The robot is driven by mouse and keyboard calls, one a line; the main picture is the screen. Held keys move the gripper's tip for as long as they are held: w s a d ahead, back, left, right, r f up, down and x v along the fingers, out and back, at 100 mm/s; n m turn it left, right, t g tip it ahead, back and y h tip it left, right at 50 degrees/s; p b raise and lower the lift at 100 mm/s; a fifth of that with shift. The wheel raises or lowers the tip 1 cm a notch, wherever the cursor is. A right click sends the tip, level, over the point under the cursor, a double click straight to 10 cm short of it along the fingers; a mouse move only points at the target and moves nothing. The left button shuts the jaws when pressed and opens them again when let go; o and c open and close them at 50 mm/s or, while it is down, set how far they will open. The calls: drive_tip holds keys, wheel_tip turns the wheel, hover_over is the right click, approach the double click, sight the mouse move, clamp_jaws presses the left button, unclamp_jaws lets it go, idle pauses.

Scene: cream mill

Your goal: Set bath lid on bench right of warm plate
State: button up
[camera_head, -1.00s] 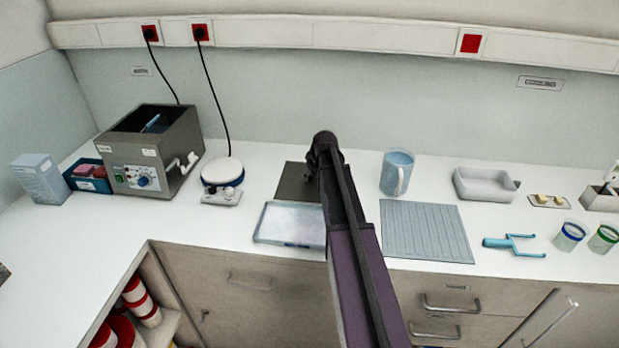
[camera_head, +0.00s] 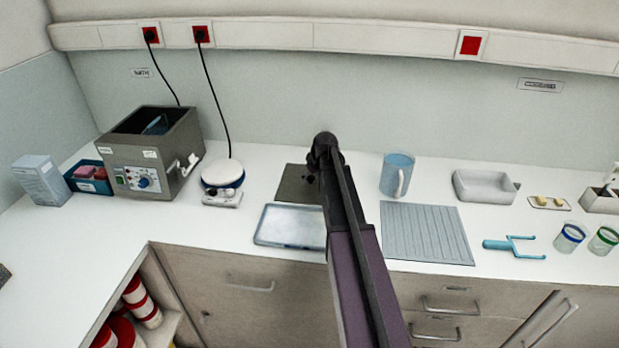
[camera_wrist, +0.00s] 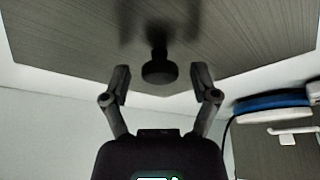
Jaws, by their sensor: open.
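The bath lid (camera_head: 292,186) is a flat dark grey plate lying on the white bench (camera_head: 262,180), right of the warm plate (camera_head: 222,173) and apart from it. My arm hides its right part. In the wrist view, the lid (camera_wrist: 70,35) has a round black knob (camera_wrist: 160,72) between the fingertips of my gripper (camera_wrist: 160,80). The fingers are open, with a gap on each side of the knob. The warm plate (camera_wrist: 268,104) also shows there at the right edge. The grey bath (camera_head: 150,150) stands open-topped left of the warm plate.
A pale flat tray (camera_head: 285,226) lies in front of the lid at the bench edge. A blue jug (camera_head: 396,174) and a ribbed grey mat (camera_head: 425,232) are right of my arm. Bare bench lies between the warm plate and the lid.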

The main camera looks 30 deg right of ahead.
drive_tip(key=p+v, duration=1)
drive_tip(key=v, duration=0.1)
drive_tip(key=shift+r+p, duration=0.3)
drive_tip(key=shift+r, duration=0.1)
drive_tip(key=shift+s, duration=0.1)
idle(0.6)
drive_tip(key=s+a+m+g, duration=0.1)
drive_tip(key=s+a+g, duration=0.1)
drive_tip(key=s+a, duration=0.8)
drive_tip(key=s+a+f+m+g, duration=0.1)
drive_tip(key=s+a+g, duration=0.1)
drive_tip(key=s+a, duration=0.8)
drive_tip(key=a, duration=0.5)
drive_tip(key=shift+s+a+f+g+h, duration=0.15)
drive_tip(key=shift+s+f+g+h, duration=0.15)
drive_tip(key=shift+h, duration=0.1)
